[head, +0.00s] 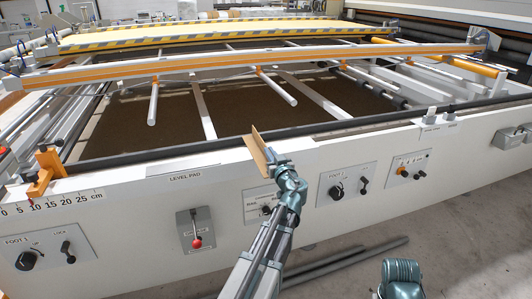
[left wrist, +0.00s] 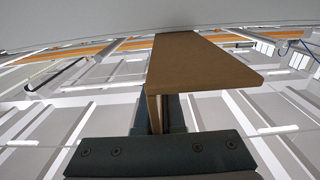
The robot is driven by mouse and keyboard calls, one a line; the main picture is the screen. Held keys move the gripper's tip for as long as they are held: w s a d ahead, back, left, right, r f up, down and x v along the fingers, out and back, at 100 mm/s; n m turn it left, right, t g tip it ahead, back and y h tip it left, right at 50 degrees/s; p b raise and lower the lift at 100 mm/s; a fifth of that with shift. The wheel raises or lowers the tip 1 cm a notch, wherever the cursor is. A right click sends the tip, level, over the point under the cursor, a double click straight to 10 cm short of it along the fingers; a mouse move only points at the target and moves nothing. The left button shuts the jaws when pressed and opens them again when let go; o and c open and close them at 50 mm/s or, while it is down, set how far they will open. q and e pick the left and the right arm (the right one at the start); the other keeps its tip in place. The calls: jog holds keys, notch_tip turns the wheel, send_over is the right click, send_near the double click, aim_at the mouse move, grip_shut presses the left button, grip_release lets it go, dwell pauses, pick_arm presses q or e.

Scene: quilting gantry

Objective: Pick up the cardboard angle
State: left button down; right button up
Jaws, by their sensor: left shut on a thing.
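The cardboard angle (head: 258,147) is a brown piece standing tilted at the front edge of the gantry in the head view. In the left wrist view the cardboard angle (left wrist: 195,62) shows large, with a broad flat face and a narrow flange below it. My left gripper (head: 270,160) is shut on its lower end, and the left wrist view shows the jaws (left wrist: 156,125) around the flange. The fingers hide part of the gripped end.
The white front panel (head: 140,205) carries switch plates and a red-knobbed lever (head: 196,242). A dark rail (head: 330,125) runs along its top edge, with a brown bed (head: 250,105) behind. An orange clamp (head: 45,172) stands at left. Dark bars (head: 345,262) lie on the floor.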

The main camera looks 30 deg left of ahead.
pick_arm(q)
jog(key=shift+r+p, duration=0.5)
jog(key=shift+r, duration=0.05)
notch_tip(320, 180, up, 3)
jog(key=p, duration=0.3)
jog(key=s+a, duration=0.9)
jog(key=s, duration=0.3)
jog(key=shift+s+a+r+p, duration=0.3)
jog(key=shift+s+r+p, duration=0.1)
